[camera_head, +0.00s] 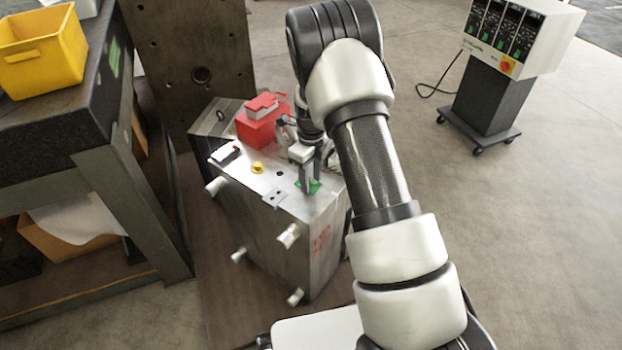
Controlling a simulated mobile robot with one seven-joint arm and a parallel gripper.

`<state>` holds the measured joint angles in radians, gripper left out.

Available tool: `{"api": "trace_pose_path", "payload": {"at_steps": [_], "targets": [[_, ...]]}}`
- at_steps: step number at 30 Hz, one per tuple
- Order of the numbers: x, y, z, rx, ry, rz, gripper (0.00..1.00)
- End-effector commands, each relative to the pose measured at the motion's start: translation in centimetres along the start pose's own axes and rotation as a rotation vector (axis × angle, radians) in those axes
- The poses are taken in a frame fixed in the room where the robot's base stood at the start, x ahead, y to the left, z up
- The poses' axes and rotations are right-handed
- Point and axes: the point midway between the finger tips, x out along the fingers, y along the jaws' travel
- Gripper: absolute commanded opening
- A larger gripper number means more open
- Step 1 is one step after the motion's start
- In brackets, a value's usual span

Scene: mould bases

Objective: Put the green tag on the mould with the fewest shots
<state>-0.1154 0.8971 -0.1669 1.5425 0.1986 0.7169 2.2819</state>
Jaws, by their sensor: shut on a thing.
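A steel mould base (268,240) stands in the middle, with light round pins on its front side and red marking on its right side. A small black-and-white device (225,154), which may be a shot counter, sits on its top at the left; its digits are too small to read. My gripper (309,185) is shut on the green tag (315,187), at the top face near the right edge. I cannot tell whether the tag touches the steel. My arm hides part of the right side.
A red box (262,124), a yellow cap (257,168) and a small metal plate (275,197) are on the mould's top. A tall brown plate (190,50) stands behind. A bench (60,125) with a yellow bin (42,55) is left. A wheeled controller (490,105) stands right, with open floor around.

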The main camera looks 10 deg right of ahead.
Motion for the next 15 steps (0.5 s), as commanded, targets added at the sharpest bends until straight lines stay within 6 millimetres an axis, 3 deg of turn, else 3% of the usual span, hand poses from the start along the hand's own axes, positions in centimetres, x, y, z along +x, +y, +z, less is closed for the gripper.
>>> {"api": "trace_pose_path", "payload": {"at_steps": [5, 6, 8, 15], "targets": [[0.46, 0.01, -0.03, 0.000, 0.001, 0.000, 0.17], [0.32, 0.00, -0.03, 0.000, 0.001, 0.000, 0.45], [0.31, 0.00, -0.03, 0.000, 0.001, 0.000, 0.55], [0.30, 0.01, -0.03, 0.000, 0.001, 0.000, 0.57]]}}
